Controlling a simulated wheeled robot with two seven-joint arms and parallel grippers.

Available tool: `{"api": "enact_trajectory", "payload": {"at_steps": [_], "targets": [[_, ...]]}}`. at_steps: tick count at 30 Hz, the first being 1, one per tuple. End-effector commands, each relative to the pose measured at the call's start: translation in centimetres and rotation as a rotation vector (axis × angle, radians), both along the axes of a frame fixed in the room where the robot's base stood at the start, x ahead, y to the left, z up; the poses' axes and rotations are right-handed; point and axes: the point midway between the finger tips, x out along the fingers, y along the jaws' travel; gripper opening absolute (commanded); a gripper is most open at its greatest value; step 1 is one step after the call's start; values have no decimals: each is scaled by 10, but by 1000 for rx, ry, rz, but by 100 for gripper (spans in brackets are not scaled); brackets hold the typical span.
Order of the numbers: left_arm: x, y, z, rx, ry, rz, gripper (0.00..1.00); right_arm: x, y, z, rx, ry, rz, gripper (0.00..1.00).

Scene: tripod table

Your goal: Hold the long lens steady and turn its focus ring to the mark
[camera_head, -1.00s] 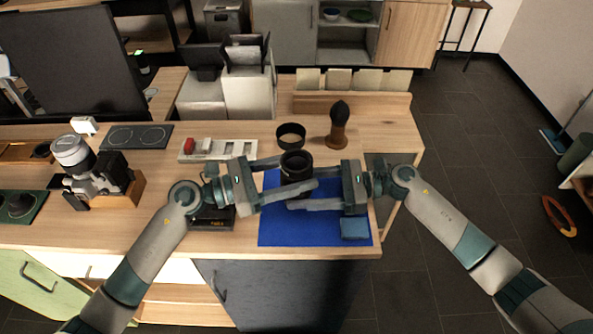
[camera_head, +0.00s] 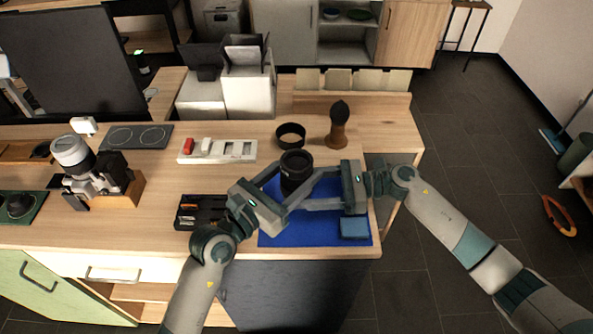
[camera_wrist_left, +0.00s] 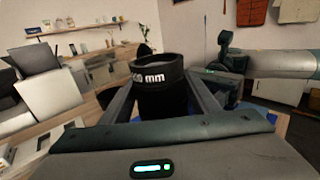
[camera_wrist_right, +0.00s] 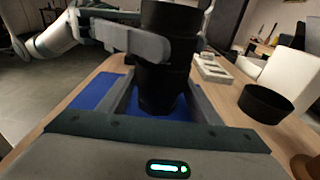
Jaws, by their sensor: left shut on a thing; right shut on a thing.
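The long lens (camera_head: 296,168) is black and stands upright over the blue mat (camera_head: 290,234). In the left wrist view the lens (camera_wrist_left: 160,84) shows white lettering ending in "mm" near its top. My left gripper (camera_head: 293,190) is shut on the lens from the front left, fairly high on its barrel. My right gripper (camera_head: 302,199) is shut on it from the right, lower down; in the right wrist view the lens (camera_wrist_right: 162,82) rises between its fingers, with a left gripper finger across it above. I cannot make out the focus mark.
A black ring-shaped cap (camera_head: 290,135) and a wooden-handled brush (camera_head: 338,128) stand behind the lens. A blue folded cloth (camera_head: 355,228) lies on the mat's front right. A black tray (camera_head: 200,212) and a camera (camera_head: 95,178) are at left.

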Motion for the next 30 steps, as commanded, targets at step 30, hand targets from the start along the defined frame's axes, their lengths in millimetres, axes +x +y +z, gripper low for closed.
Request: {"api": "enact_trajectory", "payload": {"at_steps": [30], "targets": [[0, 0, 0, -1, 5, 181, 67, -1, 1, -1, 0, -1, 2, 46]]}}
